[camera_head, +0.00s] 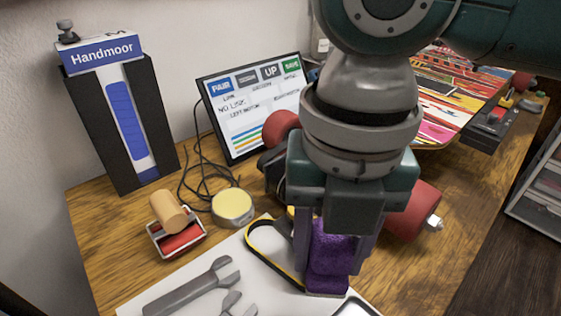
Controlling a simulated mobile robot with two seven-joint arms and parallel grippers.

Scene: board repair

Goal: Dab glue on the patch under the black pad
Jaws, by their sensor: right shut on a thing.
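My right gripper (334,270) hangs down over the front middle of the table. It is shut on a fuzzy purple block (331,250), which shows between its fingers above or at the white sheet. I cannot tell whether the block touches the sheet. A colourful board (468,75) lies at the back right, partly behind my right arm. My left gripper is not in view.
A white sheet (215,262) with grey wrenches (195,287) covers the front. A round yellow-topped tin (233,207), a red roller tool (178,235) and a tablet (255,105) stand left of my gripper. Red wheels (411,211) are close beside it. Table room at front right is clear.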

